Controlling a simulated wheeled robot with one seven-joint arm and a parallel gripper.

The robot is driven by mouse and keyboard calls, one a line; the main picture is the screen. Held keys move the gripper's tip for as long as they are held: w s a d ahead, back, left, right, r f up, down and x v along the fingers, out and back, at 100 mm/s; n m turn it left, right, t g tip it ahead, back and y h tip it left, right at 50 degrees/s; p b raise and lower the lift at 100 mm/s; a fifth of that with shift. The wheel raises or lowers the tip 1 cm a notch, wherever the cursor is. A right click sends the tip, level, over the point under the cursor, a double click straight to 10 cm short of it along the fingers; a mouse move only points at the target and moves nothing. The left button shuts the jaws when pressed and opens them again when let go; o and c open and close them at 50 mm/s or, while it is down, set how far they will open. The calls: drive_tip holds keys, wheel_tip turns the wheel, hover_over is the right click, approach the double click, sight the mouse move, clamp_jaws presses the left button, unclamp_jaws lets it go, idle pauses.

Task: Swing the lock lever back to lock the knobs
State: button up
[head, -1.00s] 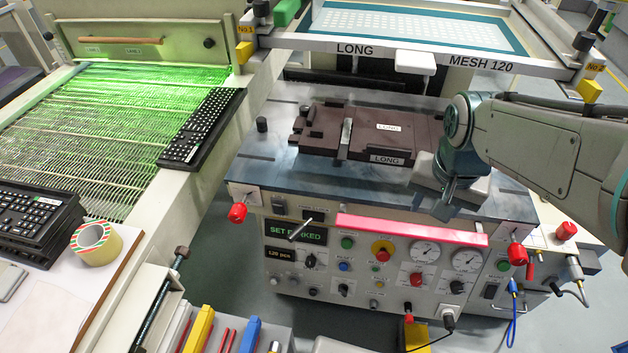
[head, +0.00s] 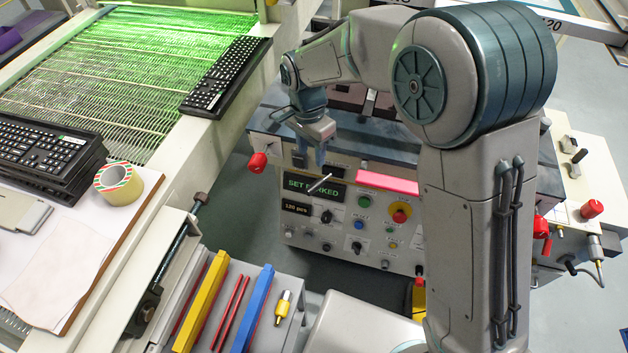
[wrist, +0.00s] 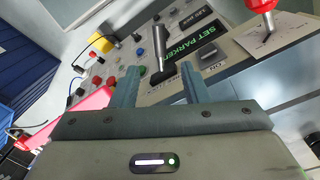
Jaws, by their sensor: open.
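A metal lever (head: 319,184) sticks out from the upper left of the printer's front panel, by the green "SET PARKED" display (head: 300,186). In the wrist view the lever (wrist: 158,45) appears between my two fingers, with its dark base lower down. My gripper (head: 310,158) points down just above the lever in the head view. In the wrist view my gripper (wrist: 160,72) is open, one finger on each side of the lever; contact is not visible. A red knob (head: 258,162) is at the panel's left corner; it also shows in the wrist view (wrist: 262,5).
A pink bar (head: 387,183) runs along the panel top, right of the lever. Buttons and a yellow-ringed red button (head: 400,212) sit below. A keyboard (head: 226,76) lies on the conveyor at left. My arm hides the panel's right part.

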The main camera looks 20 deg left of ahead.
sight(314, 185)
drive_tip(key=f, duration=1.1)
drive_tip(key=shift+s+d+f, duration=0.15)
drive_tip(key=shift+d+f, duration=0.2)
drive_tip(key=shift+d, duration=0.05)
drive_tip(key=shift+c, duration=0.2)
clamp_jaws()
